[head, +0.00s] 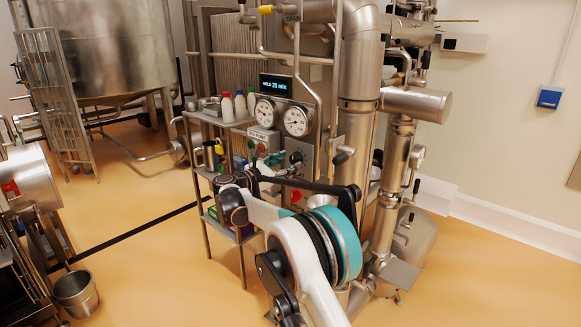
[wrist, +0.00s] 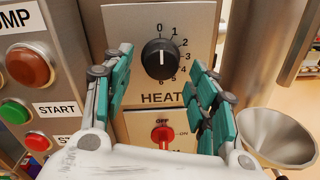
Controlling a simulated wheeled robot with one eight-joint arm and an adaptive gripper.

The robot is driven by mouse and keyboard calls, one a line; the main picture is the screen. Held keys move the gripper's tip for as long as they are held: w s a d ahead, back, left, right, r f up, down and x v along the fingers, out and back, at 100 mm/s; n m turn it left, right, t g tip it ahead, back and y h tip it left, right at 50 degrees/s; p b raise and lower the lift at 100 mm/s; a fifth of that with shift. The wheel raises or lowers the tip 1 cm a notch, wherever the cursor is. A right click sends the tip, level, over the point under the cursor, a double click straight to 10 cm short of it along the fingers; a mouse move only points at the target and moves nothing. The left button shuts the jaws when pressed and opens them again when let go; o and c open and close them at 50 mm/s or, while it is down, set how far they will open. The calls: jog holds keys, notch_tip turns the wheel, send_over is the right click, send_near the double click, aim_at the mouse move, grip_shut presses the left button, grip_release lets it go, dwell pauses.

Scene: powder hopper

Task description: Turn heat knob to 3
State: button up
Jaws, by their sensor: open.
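The heat knob (wrist: 160,59) is a round black knob on a grey panel marked HEAT in the wrist view. Numbers 0 to 6 run down its right side. Its white line stands upright, with 0 straight above it. My gripper (wrist: 161,62) is open, with teal finger pads to the left and right of the knob and a clear gap on each side. The fingers point toward the panel; I cannot tell their depth from it.
Below the knob is a red switch (wrist: 163,135) marked OFF and ON. A metal funnel (wrist: 275,138) is at the right. Bottles (head: 227,107) stand on the rack.

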jog(key=shift+x, duration=1.05)
jog(key=c, duration=1.1)
jog(key=shift+o, duration=0.2)
